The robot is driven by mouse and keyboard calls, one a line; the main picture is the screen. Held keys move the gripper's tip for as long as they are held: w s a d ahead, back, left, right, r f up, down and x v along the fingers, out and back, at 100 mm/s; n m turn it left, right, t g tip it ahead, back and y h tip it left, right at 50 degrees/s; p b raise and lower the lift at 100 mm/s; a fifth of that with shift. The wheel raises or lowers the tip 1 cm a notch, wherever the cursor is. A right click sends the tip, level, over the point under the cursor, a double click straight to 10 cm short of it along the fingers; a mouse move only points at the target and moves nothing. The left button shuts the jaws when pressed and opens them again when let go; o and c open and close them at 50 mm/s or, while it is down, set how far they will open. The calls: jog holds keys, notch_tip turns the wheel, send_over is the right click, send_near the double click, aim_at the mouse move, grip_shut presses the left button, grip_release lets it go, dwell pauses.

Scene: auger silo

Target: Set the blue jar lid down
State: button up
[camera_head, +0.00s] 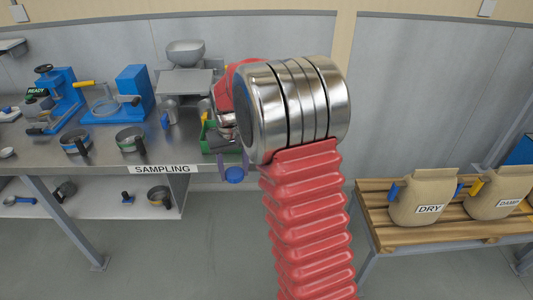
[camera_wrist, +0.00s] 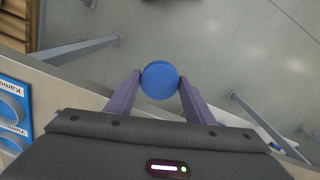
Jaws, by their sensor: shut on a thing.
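The blue jar lid (camera_wrist: 160,80) is a round blue disc held between the two purple fingertips of my gripper (camera_wrist: 159,86) in the wrist view. My gripper is shut on it, with a finger touching each side. In the head view the blue jar lid (camera_head: 235,175) shows below the purple fingers of my gripper (camera_head: 232,163), near the right end of the sampling bench (camera_head: 110,160). In the wrist view grey floor lies below the lid. My own arm hides part of the bench end.
On the bench stand blue devices (camera_head: 127,95), a scale with a metal bowl (camera_head: 185,52), and two cups (camera_head: 131,140). A green container (camera_head: 215,138) is partly hidden behind my gripper. A lower shelf (camera_head: 105,197) holds several tools. A slatted wooden table (camera_head: 380,222) with sacks (camera_head: 422,196) stands at right.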

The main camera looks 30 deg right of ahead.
jog(key=a+f+n, duration=0.2)
jog(key=a+f, duration=0.1)
jog(key=a, duration=0.9)
jog(key=shift+a+n, duration=0.35)
jog(key=shift+n, duration=0.05)
jog(key=shift+d+f, duration=0.1)
jog(key=shift+d, duration=0.05)
